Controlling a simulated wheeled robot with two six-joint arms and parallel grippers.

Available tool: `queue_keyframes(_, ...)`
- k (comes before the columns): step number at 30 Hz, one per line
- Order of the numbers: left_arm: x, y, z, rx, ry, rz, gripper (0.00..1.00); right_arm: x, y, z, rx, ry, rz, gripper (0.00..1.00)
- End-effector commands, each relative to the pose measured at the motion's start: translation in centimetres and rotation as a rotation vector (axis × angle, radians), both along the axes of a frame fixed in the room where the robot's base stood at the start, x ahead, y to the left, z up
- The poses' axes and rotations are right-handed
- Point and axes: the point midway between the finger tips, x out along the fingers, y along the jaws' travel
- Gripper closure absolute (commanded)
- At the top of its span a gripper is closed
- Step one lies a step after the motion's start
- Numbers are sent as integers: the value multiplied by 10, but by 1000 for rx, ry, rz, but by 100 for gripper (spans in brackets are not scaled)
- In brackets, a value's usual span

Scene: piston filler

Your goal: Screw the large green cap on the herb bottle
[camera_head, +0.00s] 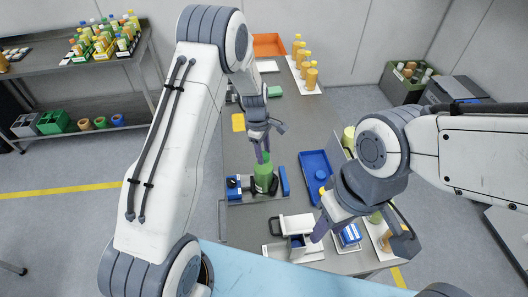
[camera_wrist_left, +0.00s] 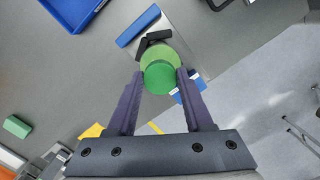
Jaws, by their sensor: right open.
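The herb bottle (camera_head: 264,181) is green and stands upright in a clamp-like holder with blue ends (camera_head: 234,187) on the table. The large green cap (camera_wrist_left: 161,78) sits at the top of the bottle, whose lighter green shoulder shows behind it in the left wrist view. My left gripper (camera_head: 263,157) is above the bottle, its purple fingers closed against both sides of the cap. I cannot tell how far the cap is threaded. My right gripper (camera_head: 362,236) is open and empty over the table's front right part.
A blue tray (camera_head: 316,172) lies right of the holder. A white device with a black handle (camera_head: 291,226) stands in front. Yellow-orange bottles (camera_head: 310,77) stand on a white strip at the back right. A yellow block (camera_head: 238,122) and an orange tray (camera_head: 268,45) lie farther back.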

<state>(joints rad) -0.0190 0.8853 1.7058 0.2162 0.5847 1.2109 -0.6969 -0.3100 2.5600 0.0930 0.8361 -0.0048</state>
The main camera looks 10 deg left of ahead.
Motion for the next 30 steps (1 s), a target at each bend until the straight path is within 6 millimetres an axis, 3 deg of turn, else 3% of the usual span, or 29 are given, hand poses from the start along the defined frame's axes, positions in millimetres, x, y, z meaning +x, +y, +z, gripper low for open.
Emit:
queue_keyframes(1,0,0,0,0,0,0,92,0,0,0,0,0,0,58)
queue_keyframes(2,0,0,0,0,0,0,100,0,0,0,0,0,0,58)
queue_keyframes(12,0,0,0,0,-1,-24,100,0,0,-1,0,0,0,58)
queue_keyframes(22,1,0,-1,0,-2,-540,100,0,0,-10,0,0,0,58)
queue_keyframes(30,1,0,-1,0,-2,-743,100,0,0,-12,0,0,0,58)
